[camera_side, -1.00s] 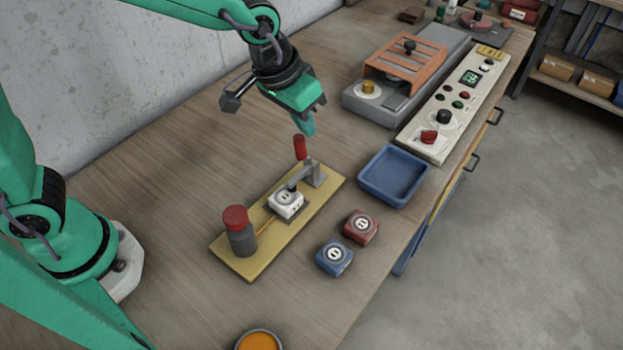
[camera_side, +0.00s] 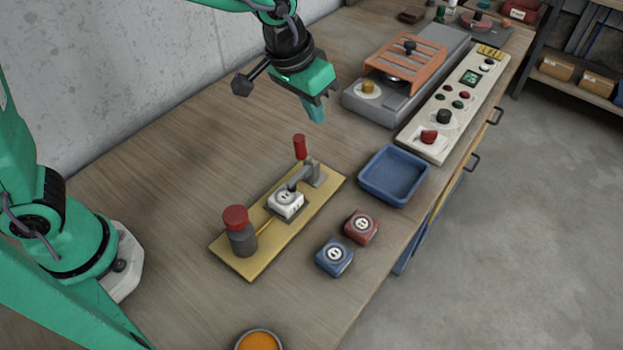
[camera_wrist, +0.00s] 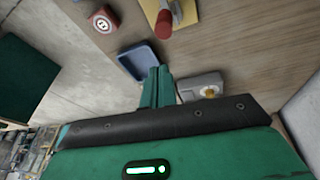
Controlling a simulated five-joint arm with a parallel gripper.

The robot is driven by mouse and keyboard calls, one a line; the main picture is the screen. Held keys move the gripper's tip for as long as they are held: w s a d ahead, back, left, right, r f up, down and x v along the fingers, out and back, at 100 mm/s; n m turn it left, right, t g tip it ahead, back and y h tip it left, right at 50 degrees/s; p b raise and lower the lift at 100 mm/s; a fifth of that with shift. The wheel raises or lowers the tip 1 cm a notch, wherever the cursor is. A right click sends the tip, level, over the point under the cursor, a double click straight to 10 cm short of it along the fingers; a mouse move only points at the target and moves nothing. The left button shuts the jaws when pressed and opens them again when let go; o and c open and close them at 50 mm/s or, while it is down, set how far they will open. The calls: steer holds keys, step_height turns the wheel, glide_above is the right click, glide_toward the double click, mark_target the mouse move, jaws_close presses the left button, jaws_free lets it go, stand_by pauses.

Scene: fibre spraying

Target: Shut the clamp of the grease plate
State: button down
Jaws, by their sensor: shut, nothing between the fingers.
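The grease plate (camera_side: 257,262) is a yellow board on the bench. It carries a grey cylinder with a red cap (camera_side: 237,228) at its near end and a white block (camera_side: 286,203) near its middle. The clamp's grey bracket (camera_side: 315,174) stands at the far end, with its arm reaching over the block and its red handle (camera_side: 299,147) upright. Whether the arm presses on the block I cannot tell. My gripper (camera_side: 317,114) is shut and empty, above and beyond the handle, apart from it. In the wrist view the handle (camera_wrist: 164,23) shows ahead of my shut fingers (camera_wrist: 157,88).
A blue tray (camera_side: 366,185) stands right of the plate. A red block (camera_side: 361,227) and a blue block (camera_side: 335,257) lie at its right side. A control panel (camera_side: 419,146) and a grey machine with an orange grille (camera_side: 407,70) stand at the back right. Left of the plate is clear.

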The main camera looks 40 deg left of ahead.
steer(key=s+r, duration=0.6)
steer(key=s, duration=0.1)
steer(key=shift+s+a, duration=0.15)
steer(key=shift+s, duration=0.2)
stand_by(0.4)
steer(key=s+a+t, duration=0.1)
steer(key=s+a, duration=0.2)
steer(key=a, duration=0.3)
steer(key=s+a+n+y, duration=0.1)
steer(key=s+a, duration=0.2)
steer(key=a, duration=0.4)
steer(key=s+a+n+t, duration=0.1)
steer(key=s+a, duration=0.3)
steer(key=a, duration=0.2)
steer(key=shift+a+f+t, duration=0.15)
steer(key=shift+a+t, duration=0.1)
steer(key=shift+t, duration=0.05)
